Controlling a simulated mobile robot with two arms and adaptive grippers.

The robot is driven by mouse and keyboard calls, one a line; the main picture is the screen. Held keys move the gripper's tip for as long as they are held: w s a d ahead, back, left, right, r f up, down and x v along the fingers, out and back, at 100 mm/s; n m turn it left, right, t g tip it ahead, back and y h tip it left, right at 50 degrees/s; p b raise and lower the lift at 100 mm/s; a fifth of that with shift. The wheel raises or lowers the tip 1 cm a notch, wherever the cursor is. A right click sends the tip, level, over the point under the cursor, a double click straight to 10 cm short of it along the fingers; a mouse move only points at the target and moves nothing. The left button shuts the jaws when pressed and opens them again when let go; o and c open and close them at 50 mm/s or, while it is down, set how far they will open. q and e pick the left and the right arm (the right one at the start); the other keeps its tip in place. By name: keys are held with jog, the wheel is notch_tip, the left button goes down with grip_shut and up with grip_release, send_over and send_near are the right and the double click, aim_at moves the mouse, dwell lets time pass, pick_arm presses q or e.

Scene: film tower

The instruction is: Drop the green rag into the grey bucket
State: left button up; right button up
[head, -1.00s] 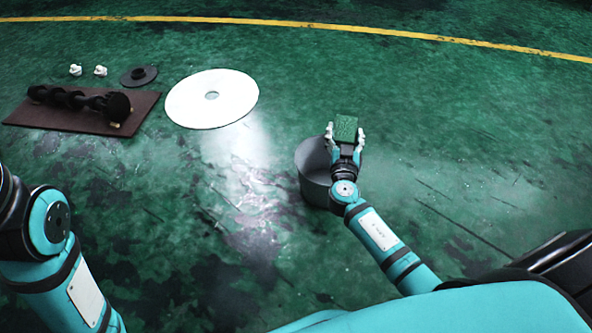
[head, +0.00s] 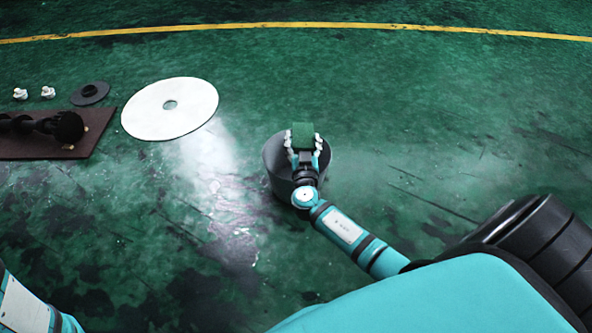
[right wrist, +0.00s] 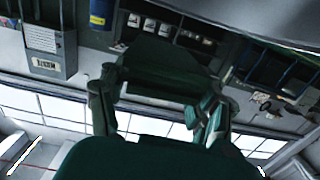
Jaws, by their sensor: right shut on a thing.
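The green rag (head: 303,135) is a small dark green block-like piece held between the fingers of my right gripper (head: 304,145). In the right wrist view the rag (right wrist: 165,72) shows dark between the fingertips. The grey bucket (head: 276,160) stands on the floor, and my right gripper and the rag overlap it in the head view. The gripper hides much of the bucket's opening. How high the rag is above the rim I cannot tell. Of my left arm only a part (head: 30,305) shows at the lower left; its gripper is out of view.
A white disc (head: 145,117) with a centre hole lies left of the bucket. Further left are a brown mat (head: 85,150) with a black shaft-like part (head: 68,127), a dark ring (head: 90,93) and two small white pieces (head: 48,92). Floor right of the bucket is clear.

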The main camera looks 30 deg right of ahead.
jog(key=o, duration=1.3)
jog(key=v, duration=0.7)
jog(key=shift+s+a, duration=0.15)
jog(key=shift+s, duration=0.05)
